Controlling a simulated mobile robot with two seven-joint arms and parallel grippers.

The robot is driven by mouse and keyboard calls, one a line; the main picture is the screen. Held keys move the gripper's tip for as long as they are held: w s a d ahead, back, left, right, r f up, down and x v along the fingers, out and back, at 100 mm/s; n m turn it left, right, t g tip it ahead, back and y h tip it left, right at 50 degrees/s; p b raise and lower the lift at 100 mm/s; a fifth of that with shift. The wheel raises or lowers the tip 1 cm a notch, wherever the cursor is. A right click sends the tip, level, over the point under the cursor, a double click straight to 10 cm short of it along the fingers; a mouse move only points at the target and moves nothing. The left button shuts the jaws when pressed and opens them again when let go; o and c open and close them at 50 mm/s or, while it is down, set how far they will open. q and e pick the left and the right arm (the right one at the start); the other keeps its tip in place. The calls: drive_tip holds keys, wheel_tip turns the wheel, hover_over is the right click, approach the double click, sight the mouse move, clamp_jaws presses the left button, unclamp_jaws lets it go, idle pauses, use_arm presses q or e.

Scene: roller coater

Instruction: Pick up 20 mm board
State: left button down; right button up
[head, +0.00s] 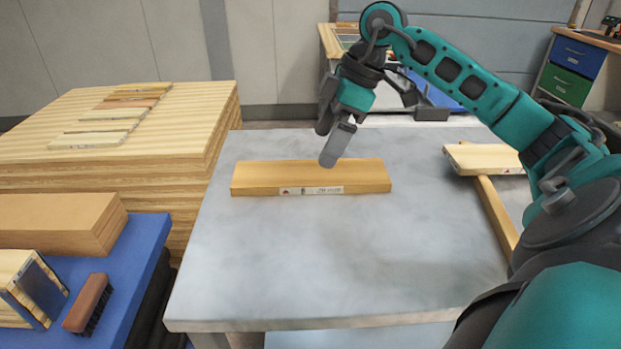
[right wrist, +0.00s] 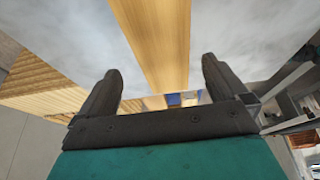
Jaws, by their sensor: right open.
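A light wooden board (head: 270,176) with a white label on its front edge lies flat on the grey table. The label is too small to read for certain. My right gripper (head: 335,150) is above the board, right of its middle, pointing down. In the right wrist view the board (right wrist: 158,40) runs between the two open fingers (right wrist: 160,85), which hold nothing. In the head view a finger covers a little of the board; I cannot tell whether it touches. My left gripper is not in view.
The grey table (head: 300,265) is clear in front of the board. Another board (head: 485,158) rests on a wooden strip (head: 495,212) at right. At left are a wood stack (head: 190,130) with several thin boards, and a blue bench (head: 135,260) with a brush (head: 90,303).

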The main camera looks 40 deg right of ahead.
sight(310, 172)
drive_tip(key=b+x, duration=0.1)
drive_tip(key=x, duration=0.5)
drive_tip(key=shift+a+f, duration=0.15)
drive_tip(key=shift+f, duration=0.05)
drive_tip(key=shift+c, duration=0.2)
drive_tip(key=c, duration=0.9)
drive_tip(key=shift+c, duration=0.4)
drive_tip(key=shift+r, duration=0.2)
